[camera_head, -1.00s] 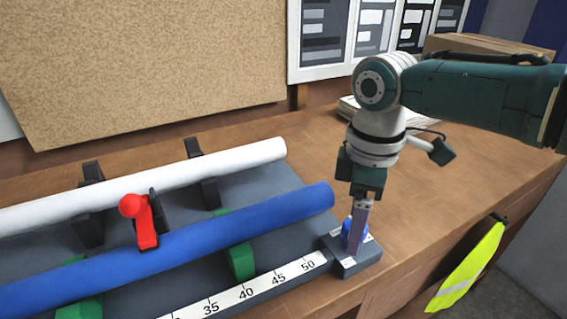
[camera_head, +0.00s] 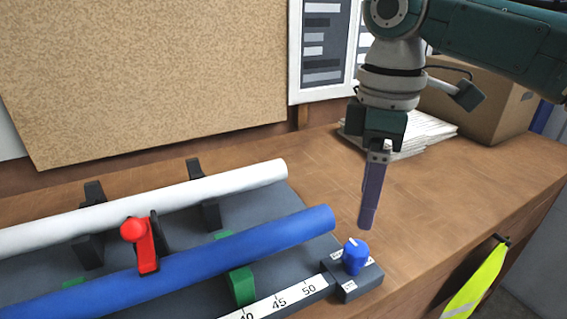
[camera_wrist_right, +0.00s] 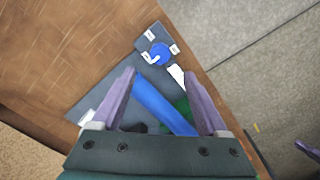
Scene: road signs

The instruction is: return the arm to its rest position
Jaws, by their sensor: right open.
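My right gripper (camera_head: 368,226) is raised above the wooden bench, behind and a little right of the blue knob (camera_head: 355,255). It points down, holds nothing and is apart from the knob. In the right wrist view my right gripper (camera_wrist_right: 166,92) shows its two purple fingers spread wide. The blue knob (camera_wrist_right: 159,53) sits beyond the fingertips on its dark box, and a white mark shows on it.
A blue tube (camera_head: 200,257) and a white tube (camera_head: 150,195) lie in holders, with a red clamp (camera_head: 146,250) between them. A white scale strip (camera_head: 285,299) runs up to the knob box (camera_head: 366,281). A cardboard box (camera_head: 480,105) and papers (camera_head: 425,133) stand behind. A yellow vest (camera_head: 478,285) hangs at the bench edge.

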